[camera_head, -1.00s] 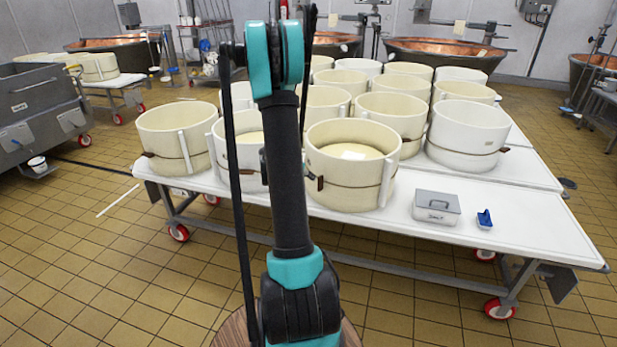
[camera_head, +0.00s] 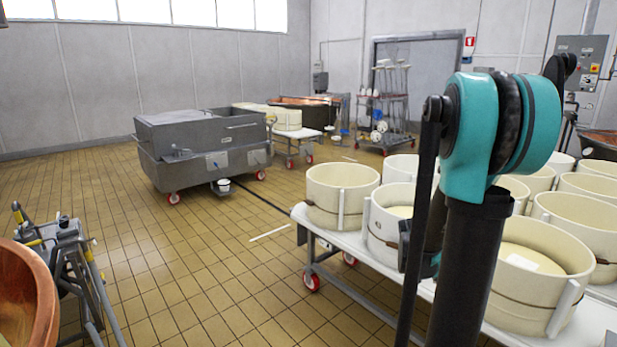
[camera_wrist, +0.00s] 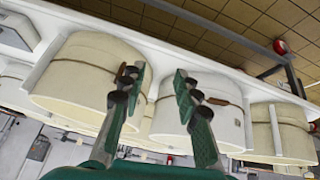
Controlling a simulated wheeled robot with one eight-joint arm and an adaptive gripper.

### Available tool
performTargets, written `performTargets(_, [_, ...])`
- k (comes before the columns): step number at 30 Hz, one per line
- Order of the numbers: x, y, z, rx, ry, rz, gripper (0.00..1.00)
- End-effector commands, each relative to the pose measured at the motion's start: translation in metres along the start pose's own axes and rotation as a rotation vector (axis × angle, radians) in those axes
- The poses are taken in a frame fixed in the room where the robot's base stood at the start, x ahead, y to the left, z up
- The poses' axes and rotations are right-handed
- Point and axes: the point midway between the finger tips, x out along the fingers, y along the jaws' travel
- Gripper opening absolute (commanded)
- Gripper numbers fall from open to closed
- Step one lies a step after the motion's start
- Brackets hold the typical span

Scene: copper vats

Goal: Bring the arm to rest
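My arm (camera_head: 477,250) stands up in the right half of the head view, folded at its teal upper joint, in front of the table with cheese moulds. My gripper (camera_wrist: 160,82) shows in the wrist view with its two green and dark fingers apart and nothing between them. Cream round moulds lie beyond the fingers there: one at left (camera_wrist: 80,85) and one behind the right finger (camera_wrist: 225,115). I cannot tell whether the fingers touch them. In the head view the gripper is mostly hidden by my arm.
The white wheeled table (camera_head: 350,267) holds several moulds, such as the near-left one (camera_head: 341,196). A grey steel cart (camera_head: 200,150) stands at back left. A copper vat (camera_head: 22,295) and a metal frame (camera_head: 75,265) are at lower left. The tiled floor between is open.

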Motion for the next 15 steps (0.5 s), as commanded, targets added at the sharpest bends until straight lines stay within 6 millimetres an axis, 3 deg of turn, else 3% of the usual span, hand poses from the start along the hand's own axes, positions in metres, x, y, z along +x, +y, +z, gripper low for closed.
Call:
performTargets(6, [-0.056, -0.013, 0.076, -0.225, -0.069, -0.134, 0.32])
performTargets(15, [-0.108, -0.016, 0.181, -0.519, -0.132, -0.322, 0.32])
